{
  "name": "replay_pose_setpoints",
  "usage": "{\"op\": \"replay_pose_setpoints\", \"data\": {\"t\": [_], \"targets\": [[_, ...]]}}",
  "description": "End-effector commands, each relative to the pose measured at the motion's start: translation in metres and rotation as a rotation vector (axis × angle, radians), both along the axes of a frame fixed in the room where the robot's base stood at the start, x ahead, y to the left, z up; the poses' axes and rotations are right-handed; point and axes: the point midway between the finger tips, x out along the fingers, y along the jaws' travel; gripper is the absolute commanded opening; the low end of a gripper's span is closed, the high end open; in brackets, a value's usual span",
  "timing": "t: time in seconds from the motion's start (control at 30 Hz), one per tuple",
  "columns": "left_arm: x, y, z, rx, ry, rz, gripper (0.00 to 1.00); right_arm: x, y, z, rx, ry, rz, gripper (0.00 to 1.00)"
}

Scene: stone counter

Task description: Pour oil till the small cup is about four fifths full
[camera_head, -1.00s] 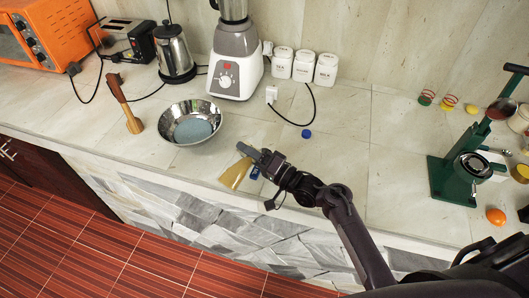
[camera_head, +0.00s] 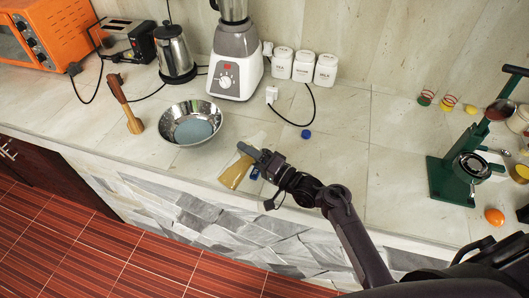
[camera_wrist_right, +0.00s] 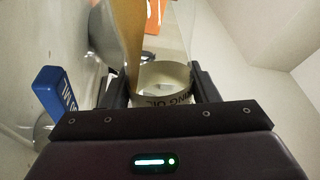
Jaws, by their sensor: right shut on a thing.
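A clear bottle with yellow oil (camera_head: 235,174) is in my right gripper (camera_head: 260,160), above the counter's front part. In the right wrist view the gripper (camera_wrist_right: 165,95) is shut around the bottle, whose label (camera_wrist_right: 168,99) ends in "ING OIL". The oil (camera_wrist_right: 122,40) lies along the bottle's left side, toward the counter, so the bottle looks strongly tilted. A blue handle with white letters (camera_wrist_right: 58,95) sits beside a grey metal round part, likely the small cup (camera_wrist_right: 43,127), mostly hidden by the gripper. In the head view only a blue bit (camera_head: 255,173) shows. The cup's fill is hidden. My left gripper is out of view.
A blue cap (camera_head: 306,134) lies behind my right gripper. A blender (camera_head: 236,75) and white canisters (camera_head: 304,66) stand at the back. A green press (camera_head: 447,184) stands right.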

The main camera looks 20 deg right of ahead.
Motion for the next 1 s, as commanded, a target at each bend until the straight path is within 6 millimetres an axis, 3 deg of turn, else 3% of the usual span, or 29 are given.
{"op": "replay_pose_setpoints", "data": {"t": [1.0], "targets": [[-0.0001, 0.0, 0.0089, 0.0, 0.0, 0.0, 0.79, 0.0002, 0.0001, 0.0024, 0.05, 0.036, 0.0, 0.29]]}}
